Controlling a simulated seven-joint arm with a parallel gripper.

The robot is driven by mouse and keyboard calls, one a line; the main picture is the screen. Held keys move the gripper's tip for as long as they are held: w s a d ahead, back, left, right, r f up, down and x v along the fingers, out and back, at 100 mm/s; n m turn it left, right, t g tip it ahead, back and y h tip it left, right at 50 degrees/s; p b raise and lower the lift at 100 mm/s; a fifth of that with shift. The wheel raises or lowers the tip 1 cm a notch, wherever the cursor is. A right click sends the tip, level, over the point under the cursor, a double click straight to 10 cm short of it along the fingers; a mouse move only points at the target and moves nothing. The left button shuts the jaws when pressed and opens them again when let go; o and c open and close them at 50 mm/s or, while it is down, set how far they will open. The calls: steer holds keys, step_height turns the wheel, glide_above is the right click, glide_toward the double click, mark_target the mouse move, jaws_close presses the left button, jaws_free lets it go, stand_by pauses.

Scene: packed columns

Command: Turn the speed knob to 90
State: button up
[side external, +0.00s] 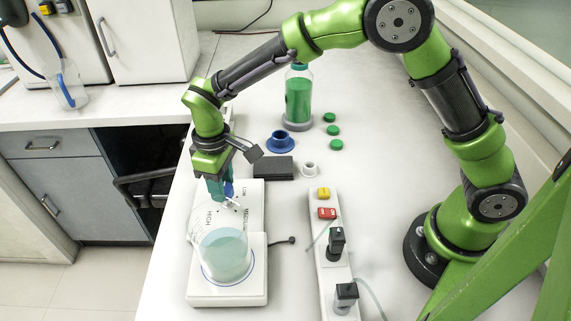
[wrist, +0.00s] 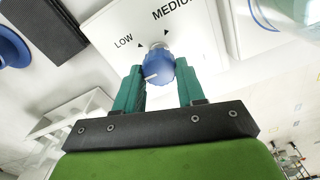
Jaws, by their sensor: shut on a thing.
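The blue speed knob (wrist: 160,68) sits on a white panel (wrist: 205,35) with black LOW and MEDIUM lettering beside it. A white mark on the knob faces lower left in the wrist view. My gripper (wrist: 158,74) has its two green fingers on either side of the knob, shut on it. In the side view my gripper (side external: 219,190) reaches down to the white stirrer device (side external: 255,290), and the knob (side external: 228,188) is mostly hidden by the fingers. LOW, MEDIUM and HIGH are printed on the device. The number 90 is not legible in either view.
A beaker (side external: 226,257) of pale teal liquid stands on the device, close to my gripper. A power strip (side external: 333,270) with plugs lies to the right. A black block (side external: 273,167), a blue cup (side external: 281,142), a green bottle (side external: 299,98) and green caps (side external: 333,130) are behind.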

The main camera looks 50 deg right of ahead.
steer(key=m, duration=0.4)
steer(key=shift+d+r+m, duration=0.1)
steer(key=shift+m, duration=2.1)
steer(key=o, duration=1.1)
steer(key=shift+c, duration=0.2)
step_height(320, 180, up, 17)
steer(key=shift+w, duration=0.1)
